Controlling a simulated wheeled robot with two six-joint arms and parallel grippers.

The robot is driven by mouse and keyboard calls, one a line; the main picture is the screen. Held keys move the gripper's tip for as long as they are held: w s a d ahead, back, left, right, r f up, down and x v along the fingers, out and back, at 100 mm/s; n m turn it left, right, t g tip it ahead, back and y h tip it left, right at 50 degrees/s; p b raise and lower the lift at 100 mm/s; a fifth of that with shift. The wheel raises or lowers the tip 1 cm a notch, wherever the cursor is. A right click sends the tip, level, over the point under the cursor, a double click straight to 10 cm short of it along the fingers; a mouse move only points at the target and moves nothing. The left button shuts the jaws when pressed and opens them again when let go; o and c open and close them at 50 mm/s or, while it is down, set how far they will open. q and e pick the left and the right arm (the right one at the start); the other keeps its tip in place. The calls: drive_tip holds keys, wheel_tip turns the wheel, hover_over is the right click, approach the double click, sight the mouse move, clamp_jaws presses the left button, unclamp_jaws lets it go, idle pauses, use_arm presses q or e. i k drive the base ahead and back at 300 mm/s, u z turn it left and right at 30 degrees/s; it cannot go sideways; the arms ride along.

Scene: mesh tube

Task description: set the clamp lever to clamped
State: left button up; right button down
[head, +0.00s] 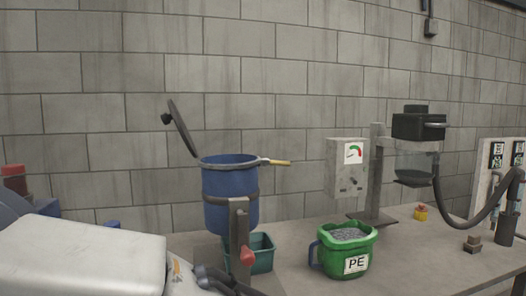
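A blue cylindrical vessel (230,202) stands at the centre left in a grey band and post. A thin lever with a yellow grip (280,162) sticks out to the right from its grey rim; it looks like the clamp lever and lies nearly level. The dark round lid (182,128) is tilted up, open, at the vessel's left. A red knob (247,256) sits low on the grey post (238,240). Dark parts that look like my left gripper (222,281) are low in front of the vessel, well below the lever; the fingers are partly cut off. My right gripper is out of view.
A green bucket marked PE (346,252) holds grey pellets on the table (300,280). A teal bin (263,252) stands behind the post. A gauge box (346,168), a black hopper unit (417,127) and a thick hose (460,222) are at right. A block wall closes the back.

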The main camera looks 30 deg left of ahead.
sight(272, 162)
drive_tip(key=u, duration=0.35)
drive_tip(key=i, duration=0.35)
drive_tip(key=u, duration=0.4)
